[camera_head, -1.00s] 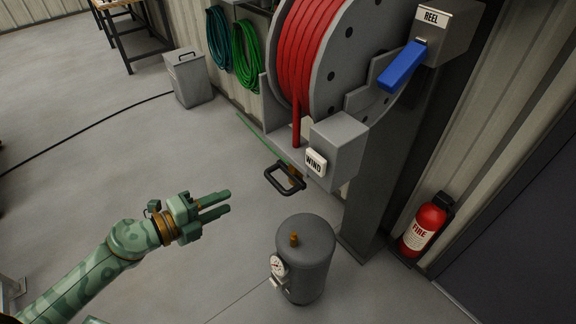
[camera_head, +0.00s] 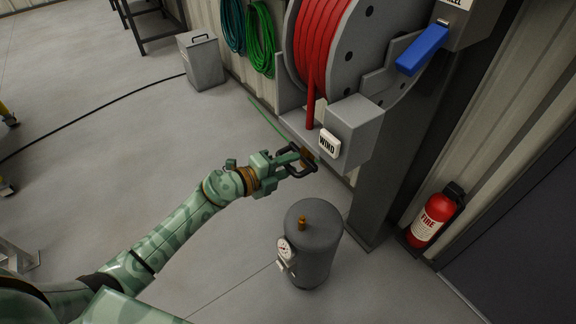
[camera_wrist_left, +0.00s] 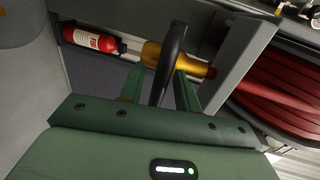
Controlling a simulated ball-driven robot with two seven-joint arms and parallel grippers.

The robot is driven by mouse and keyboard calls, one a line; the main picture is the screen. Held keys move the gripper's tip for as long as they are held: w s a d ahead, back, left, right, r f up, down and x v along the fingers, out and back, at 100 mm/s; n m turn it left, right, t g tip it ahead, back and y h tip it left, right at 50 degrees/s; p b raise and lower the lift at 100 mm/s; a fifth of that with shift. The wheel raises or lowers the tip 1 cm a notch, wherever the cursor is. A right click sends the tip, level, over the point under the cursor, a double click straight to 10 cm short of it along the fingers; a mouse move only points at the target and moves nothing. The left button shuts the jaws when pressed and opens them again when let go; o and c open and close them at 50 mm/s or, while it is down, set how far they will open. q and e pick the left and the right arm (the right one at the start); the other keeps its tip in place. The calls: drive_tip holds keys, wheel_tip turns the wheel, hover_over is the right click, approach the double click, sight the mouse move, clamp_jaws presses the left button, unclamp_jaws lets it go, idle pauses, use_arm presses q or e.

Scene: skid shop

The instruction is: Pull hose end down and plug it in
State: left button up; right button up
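The hose end is a brass-coloured fitting (camera_head: 307,156) with a black loop handle (camera_head: 314,167), hanging below the red hose reel (camera_head: 318,45). My left gripper (camera_head: 291,163) is at the handle. In the left wrist view the brass fitting (camera_wrist_left: 160,56) lies beyond the fingers, and the handle's dark bar (camera_wrist_left: 170,60) runs between the two green fingers (camera_wrist_left: 160,87). The fingers are apart with a gap beside the bar, so the gripper looks open around it. A grey tank (camera_head: 314,252) with a brass port (camera_head: 302,223) on top and a gauge stands on the floor below. My right gripper is out of view.
A grey box marked WIND (camera_head: 352,130) and a blue lever (camera_head: 422,50) sit on the reel's stand. A fire extinguisher (camera_head: 432,218) stands right of the post. A grey bin (camera_head: 202,62) is at the back left. The floor left of the tank is clear.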

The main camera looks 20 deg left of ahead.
use_arm(q)
drive_tip(key=shift+c, duration=0.3)
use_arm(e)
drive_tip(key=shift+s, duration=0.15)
